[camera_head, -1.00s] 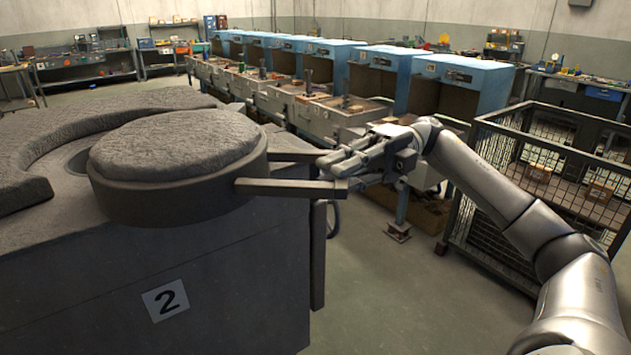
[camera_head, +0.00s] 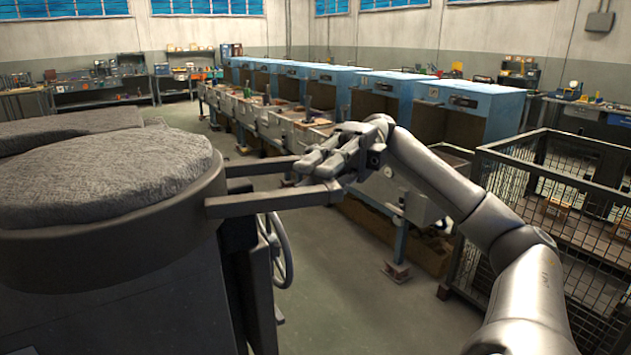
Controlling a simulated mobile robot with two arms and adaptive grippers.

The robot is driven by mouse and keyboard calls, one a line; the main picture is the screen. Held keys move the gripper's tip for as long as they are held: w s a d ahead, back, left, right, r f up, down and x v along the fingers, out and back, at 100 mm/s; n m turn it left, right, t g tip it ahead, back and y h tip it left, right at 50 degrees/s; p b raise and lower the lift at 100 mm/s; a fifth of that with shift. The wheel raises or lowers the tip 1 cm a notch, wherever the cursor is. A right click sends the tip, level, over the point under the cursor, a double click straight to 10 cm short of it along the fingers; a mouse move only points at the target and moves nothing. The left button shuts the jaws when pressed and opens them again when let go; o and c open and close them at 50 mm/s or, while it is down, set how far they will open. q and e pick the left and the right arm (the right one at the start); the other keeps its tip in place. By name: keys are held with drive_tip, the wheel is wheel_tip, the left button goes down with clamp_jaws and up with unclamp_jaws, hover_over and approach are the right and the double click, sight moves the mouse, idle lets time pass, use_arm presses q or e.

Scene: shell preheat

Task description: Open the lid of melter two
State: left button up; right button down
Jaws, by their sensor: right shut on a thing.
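The round lid (camera_head: 100,185) of melter two, with a rough grey top and a dark metal rim, is at the left in the head view. Its handle (camera_head: 262,201) has two bars that stick out to the right. My right gripper (camera_head: 318,166) is shut on the outer end of this handle, with its arm coming in from the right. The dark melter body (camera_head: 120,325) shows below the lid. The melter's opening is hidden behind the lid. My left gripper is out of view.
A handwheel (camera_head: 278,250) is on the melter's right side. A wire cage (camera_head: 525,150) stands at the right, near my right arm. Blue booths (camera_head: 470,105) and bench trays line the back. Open floor (camera_head: 350,300) lies between the melter and the cage.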

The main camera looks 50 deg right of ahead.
drive_tip(key=shift+d+r, duration=0.15)
drive_tip(key=shift+d, duration=0.05)
drive_tip(key=c, duration=1.4)
unclamp_jaws()
drive_tip(key=shift+v, duration=3.75)
drive_tip(key=shift+w, duration=0.1)
